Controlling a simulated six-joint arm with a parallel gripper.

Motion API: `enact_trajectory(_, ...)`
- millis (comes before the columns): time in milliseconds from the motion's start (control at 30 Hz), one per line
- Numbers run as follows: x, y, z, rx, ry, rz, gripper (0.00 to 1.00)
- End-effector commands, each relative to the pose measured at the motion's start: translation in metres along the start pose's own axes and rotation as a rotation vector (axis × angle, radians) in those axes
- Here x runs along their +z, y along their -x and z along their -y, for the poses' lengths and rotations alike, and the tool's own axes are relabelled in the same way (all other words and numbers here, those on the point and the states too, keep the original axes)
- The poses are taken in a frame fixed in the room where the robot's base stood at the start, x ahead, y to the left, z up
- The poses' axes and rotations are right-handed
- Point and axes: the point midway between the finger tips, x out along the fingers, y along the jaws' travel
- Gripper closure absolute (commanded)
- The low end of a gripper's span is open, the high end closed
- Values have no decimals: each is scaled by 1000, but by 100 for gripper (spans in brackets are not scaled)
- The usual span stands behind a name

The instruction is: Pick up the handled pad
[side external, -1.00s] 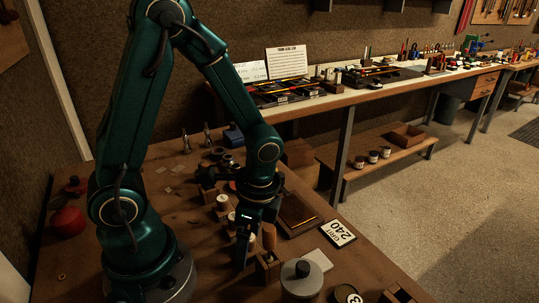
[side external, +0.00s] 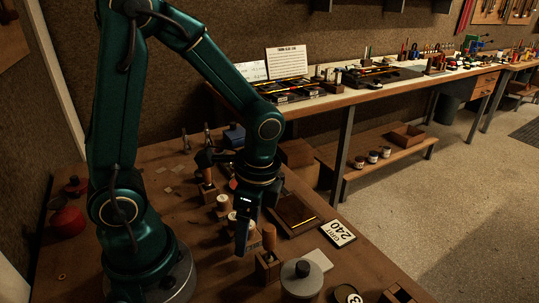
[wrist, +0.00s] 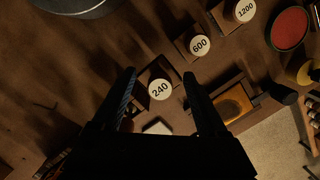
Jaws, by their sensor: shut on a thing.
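My gripper (side external: 243,248) points down over the bench, close to the row of round-topped pieces. In the wrist view its fingers (wrist: 160,78) stand on either side of the handled pad, whose pale round top is marked 240 (wrist: 160,90). The gripper is shut on this pad, though the contact itself is dark and hard to see. An open wooden holder (wrist: 167,68) shows just beside the pad's top. In the side view the finger and wrist hide the pad, and its height above the bench cannot be told.
A brown cylinder in a wooden block (side external: 267,263) is close right of my gripper. A wooden tray (side external: 297,213), a grit 240 card (side external: 338,232) and a knobbed round lid (side external: 302,282) lie nearby.

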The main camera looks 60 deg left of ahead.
Motion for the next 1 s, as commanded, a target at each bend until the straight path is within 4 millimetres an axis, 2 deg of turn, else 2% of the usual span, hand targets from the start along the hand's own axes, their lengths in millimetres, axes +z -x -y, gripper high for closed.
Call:
enact_trajectory(33,1,10,1,-6,0,-7,87)
enact_trajectory(400,65,35,23,-3,13,-3,87)
enact_trajectory(600,94,48,33,-3,10,-1,87)
enact_trajectory(800,112,56,39,-1,4,0,87)
enact_trajectory(1000,119,59,40,1,1,0,87)
